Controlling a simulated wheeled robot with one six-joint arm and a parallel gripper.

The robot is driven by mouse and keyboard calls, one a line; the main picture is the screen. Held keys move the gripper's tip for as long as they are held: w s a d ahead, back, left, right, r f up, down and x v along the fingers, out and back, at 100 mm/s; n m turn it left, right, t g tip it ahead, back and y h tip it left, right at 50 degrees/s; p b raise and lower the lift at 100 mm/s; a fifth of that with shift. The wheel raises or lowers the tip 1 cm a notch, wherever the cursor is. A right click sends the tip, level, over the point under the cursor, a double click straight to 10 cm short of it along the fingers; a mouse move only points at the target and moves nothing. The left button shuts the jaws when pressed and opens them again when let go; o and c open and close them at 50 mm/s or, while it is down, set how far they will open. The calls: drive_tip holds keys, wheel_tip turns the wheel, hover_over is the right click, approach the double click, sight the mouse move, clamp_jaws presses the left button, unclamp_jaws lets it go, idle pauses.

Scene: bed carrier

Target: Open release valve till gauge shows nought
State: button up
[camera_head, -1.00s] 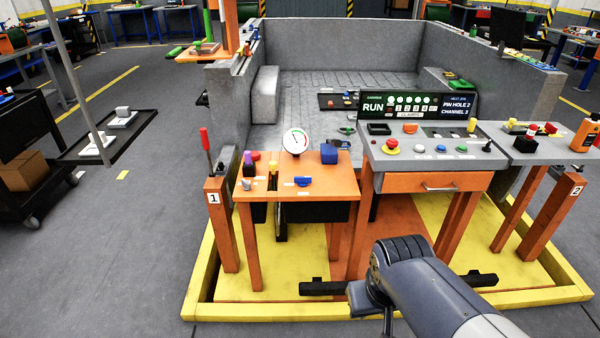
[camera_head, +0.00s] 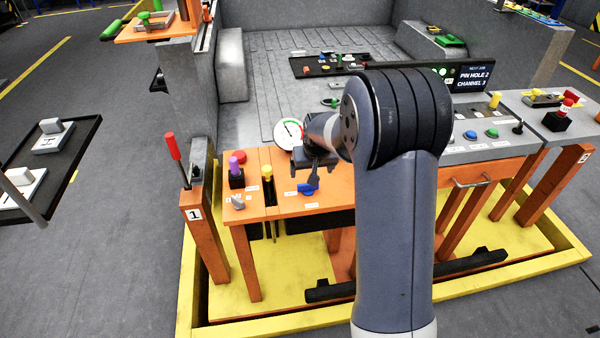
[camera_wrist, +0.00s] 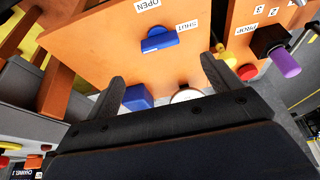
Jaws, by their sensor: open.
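The blue valve handle (camera_head: 307,190) sits on the orange bench top. It also shows in the wrist view (camera_wrist: 159,41), close to labels reading OPEN and SHUT. My gripper (camera_head: 312,168) is just above and behind the handle, partly hidden by my arm. In the wrist view its two fingers (camera_wrist: 163,72) are apart and empty, with the handle beyond their tips. The round white gauge (camera_head: 289,134) stands at the back of the bench, left of my wrist; its needle is too small to read. Only part of its pale rim (camera_wrist: 186,96) shows in the wrist view.
A blue block (camera_wrist: 137,96) stands behind the handle. A purple-topped knob (camera_head: 235,168) and a yellow-topped lever (camera_head: 267,173) stand left of it. A red-handled lever (camera_head: 173,147) rises at the far left. The control desk (camera_head: 490,150) is on the right.

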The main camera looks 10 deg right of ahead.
sight(308, 187)
drive_tip(key=x, duration=1)
drive_tip(key=shift+w+f, duration=0.2)
drive_tip(key=shift+f, duration=0.1)
drive_tip(key=c, duration=1)
